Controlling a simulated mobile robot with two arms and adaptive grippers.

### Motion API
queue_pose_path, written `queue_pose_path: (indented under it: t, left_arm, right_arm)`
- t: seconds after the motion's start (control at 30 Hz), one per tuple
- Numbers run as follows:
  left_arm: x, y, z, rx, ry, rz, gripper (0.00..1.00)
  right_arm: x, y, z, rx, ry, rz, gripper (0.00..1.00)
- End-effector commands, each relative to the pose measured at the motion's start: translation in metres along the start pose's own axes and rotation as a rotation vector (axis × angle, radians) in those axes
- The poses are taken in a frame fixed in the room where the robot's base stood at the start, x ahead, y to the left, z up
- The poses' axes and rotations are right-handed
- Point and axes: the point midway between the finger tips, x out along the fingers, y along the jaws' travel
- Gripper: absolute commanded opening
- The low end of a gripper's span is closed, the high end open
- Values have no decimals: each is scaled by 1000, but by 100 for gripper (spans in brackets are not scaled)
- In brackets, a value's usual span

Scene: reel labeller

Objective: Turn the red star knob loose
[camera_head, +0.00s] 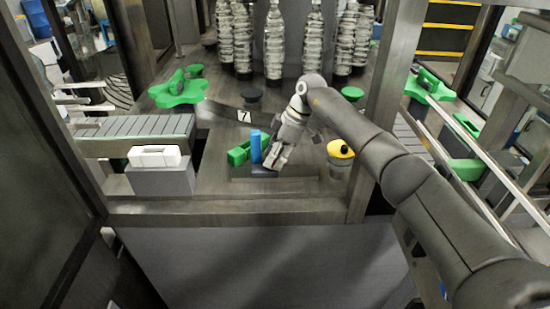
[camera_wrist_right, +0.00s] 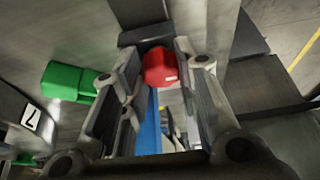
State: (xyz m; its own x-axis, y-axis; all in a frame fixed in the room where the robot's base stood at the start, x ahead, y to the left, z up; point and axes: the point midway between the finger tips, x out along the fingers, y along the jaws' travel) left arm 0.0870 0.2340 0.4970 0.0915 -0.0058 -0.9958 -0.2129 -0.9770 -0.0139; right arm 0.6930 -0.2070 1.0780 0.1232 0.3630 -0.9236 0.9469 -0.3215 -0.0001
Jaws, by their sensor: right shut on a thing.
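The red star knob (camera_wrist_right: 160,67) shows in the right wrist view as a rounded red piece between the fingertips of my right gripper (camera_wrist_right: 159,62). The gripper is shut on it. In the head view my right gripper (camera_head: 277,160) points down at the machine bed, and the knob is hidden there. A blue upright post (camera_head: 256,146) stands just left of the gripper; a blue part (camera_wrist_right: 149,125) also shows between the fingers in the wrist view. My left gripper is not in view.
A green block (camera_head: 239,152) lies left of the blue post. A yellow-topped button (camera_head: 340,149) is to the right. A plate marked 7 (camera_head: 244,116) and a green star handwheel (camera_head: 178,92) lie behind. The frame's front rail (camera_head: 230,208) and right post (camera_head: 390,85) border the opening.

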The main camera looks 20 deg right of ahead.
Motion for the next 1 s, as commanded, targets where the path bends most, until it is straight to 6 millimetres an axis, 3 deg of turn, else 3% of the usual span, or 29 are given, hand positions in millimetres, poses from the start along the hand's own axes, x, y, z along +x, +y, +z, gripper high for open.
queue_pose_path:
  t: [0.73, 0.77, 0.9, 1.0]
  left_arm:
    - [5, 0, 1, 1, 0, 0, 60]
    - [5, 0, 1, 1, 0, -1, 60]
    - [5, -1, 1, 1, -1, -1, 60]
    - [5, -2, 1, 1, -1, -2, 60]
  right_arm:
    - [0, 2, 1, -104, -4, -43, 6]
    - [0, 2, 1, -104, -4, -43, 31]
    - [0, 2, 1, -104, -3, -43, 49]
    - [0, 1, 1, -104, -2, -43, 51]
